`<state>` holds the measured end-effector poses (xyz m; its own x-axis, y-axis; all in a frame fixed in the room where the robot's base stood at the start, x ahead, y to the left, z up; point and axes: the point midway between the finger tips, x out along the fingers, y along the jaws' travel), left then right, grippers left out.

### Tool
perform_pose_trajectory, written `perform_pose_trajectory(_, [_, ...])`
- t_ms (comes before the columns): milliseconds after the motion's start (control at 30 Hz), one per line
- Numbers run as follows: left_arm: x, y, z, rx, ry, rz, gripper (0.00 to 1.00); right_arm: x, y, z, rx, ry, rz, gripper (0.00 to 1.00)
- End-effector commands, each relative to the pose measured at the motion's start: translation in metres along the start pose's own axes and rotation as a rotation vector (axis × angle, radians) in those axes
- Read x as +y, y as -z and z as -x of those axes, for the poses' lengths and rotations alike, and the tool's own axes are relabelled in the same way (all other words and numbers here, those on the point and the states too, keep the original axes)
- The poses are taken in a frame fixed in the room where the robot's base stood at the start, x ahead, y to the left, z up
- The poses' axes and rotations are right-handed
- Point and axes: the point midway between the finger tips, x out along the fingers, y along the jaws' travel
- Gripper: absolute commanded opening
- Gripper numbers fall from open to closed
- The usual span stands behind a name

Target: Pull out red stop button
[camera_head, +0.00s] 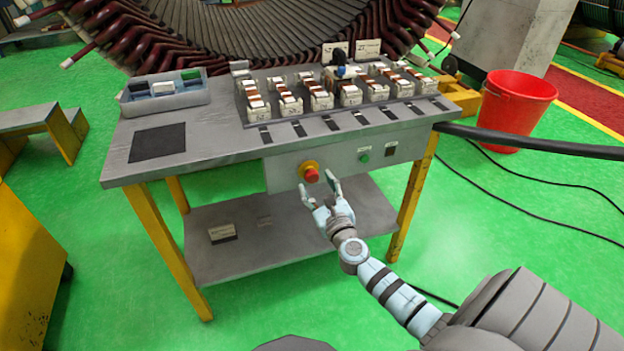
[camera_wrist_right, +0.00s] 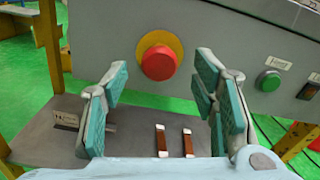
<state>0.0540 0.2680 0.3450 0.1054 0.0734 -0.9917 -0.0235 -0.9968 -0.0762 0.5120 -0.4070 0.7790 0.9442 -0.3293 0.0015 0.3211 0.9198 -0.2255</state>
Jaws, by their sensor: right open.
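The red stop button (camera_head: 311,175) with its yellow collar sits on the grey front panel (camera_head: 345,160) under the tabletop. In the right wrist view the red button (camera_wrist_right: 158,63) is between the fingers in the picture, a little beyond their tips. My right gripper (camera_head: 317,187) is open in front of the button. Its teal finger pads show on both sides in the right wrist view (camera_wrist_right: 160,85), with nothing between them. I cannot see contact with the button. My left gripper is not in view.
A green button (camera_head: 364,158) and a dark switch (camera_head: 391,149) are right of the stop button. Terminal blocks (camera_head: 320,97) and a tray (camera_head: 163,98) stand on the table. A lower shelf (camera_head: 280,225) lies below the gripper. A red bucket (camera_head: 515,110) stands at right.

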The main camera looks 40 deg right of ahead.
Motion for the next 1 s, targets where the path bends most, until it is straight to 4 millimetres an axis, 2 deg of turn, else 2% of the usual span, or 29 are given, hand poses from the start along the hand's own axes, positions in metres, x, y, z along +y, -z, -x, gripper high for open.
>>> perform_pose_trajectory(100, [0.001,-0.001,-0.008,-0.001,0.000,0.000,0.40,0.001,0.002,-0.025,-0.001,0.001,-0.002,0.53])
perform_pose_trajectory(200, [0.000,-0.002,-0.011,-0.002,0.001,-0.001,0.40,0.001,0.003,-0.038,0.001,0.000,-0.002,0.53])
perform_pose_trajectory(333, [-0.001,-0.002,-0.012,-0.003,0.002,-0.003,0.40,0.000,0.002,-0.045,0.002,0.000,-0.003,0.53])
perform_pose_trajectory(567, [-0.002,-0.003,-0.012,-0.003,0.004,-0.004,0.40,0.000,0.001,-0.046,0.002,-0.001,-0.003,0.52])
perform_pose_trajectory(867, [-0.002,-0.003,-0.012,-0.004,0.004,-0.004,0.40,0.001,0.002,-0.045,0.002,-0.001,-0.003,0.04])
perform_pose_trajectory(900, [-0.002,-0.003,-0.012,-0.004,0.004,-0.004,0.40,0.001,0.002,-0.045,0.002,-0.001,-0.003,0.00])
perform_pose_trajectory(1000, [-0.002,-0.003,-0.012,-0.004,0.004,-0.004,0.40,0.001,0.002,-0.045,0.003,-0.001,-0.004,0.00])
